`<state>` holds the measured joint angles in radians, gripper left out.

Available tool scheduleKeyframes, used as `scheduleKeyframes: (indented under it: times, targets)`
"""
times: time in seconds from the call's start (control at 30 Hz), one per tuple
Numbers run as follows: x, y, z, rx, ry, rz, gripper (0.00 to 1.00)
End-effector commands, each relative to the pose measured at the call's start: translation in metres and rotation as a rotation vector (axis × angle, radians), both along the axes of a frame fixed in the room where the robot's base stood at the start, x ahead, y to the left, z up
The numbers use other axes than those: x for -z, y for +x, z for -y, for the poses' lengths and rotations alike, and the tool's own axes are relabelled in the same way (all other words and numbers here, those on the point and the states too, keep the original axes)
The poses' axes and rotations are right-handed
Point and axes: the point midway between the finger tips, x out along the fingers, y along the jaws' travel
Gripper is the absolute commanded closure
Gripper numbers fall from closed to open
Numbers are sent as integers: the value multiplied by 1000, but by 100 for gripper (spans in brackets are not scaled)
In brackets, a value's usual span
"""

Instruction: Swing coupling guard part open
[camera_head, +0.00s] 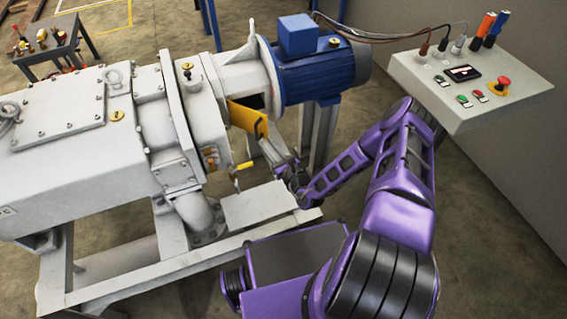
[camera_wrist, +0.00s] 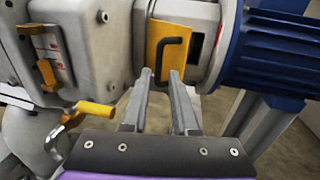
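The coupling guard part is a yellow plate (camera_head: 247,119) on the grey housing between the pump and the blue motor. A dark opening shows beside it, so it does not cover the opening fully. In the wrist view the yellow plate (camera_wrist: 160,45) carries a black bent handle (camera_wrist: 177,42). My gripper (camera_wrist: 160,74) is just in front of the plate, with its two fingers apart. In the head view my gripper (camera_head: 263,143) is below the plate's lower right corner.
The blue motor (camera_head: 320,72) is right of the guard. A yellow-handled lever (camera_wrist: 95,109) sticks out at lower left, near my gripper. The grey pump body (camera_head: 60,120) fills the left. A control panel (camera_head: 470,85) stands at the right.

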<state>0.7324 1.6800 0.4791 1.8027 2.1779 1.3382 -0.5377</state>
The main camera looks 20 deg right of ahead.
Motion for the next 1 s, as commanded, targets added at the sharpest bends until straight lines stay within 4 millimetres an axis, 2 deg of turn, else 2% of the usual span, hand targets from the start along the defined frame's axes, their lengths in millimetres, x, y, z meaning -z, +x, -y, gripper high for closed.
scheduleKeyframes:
  times: [0.03,0.2,0.4,0.6,1.0]
  targets:
    - [0,-13,5,1,0,-3,73]
    - [0,-52,18,1,0,-2,73]
    - [0,-85,29,0,0,1,73]
    - [-1,-98,32,-1,0,2,73]
    - [-1,-99,33,-1,0,3,73]
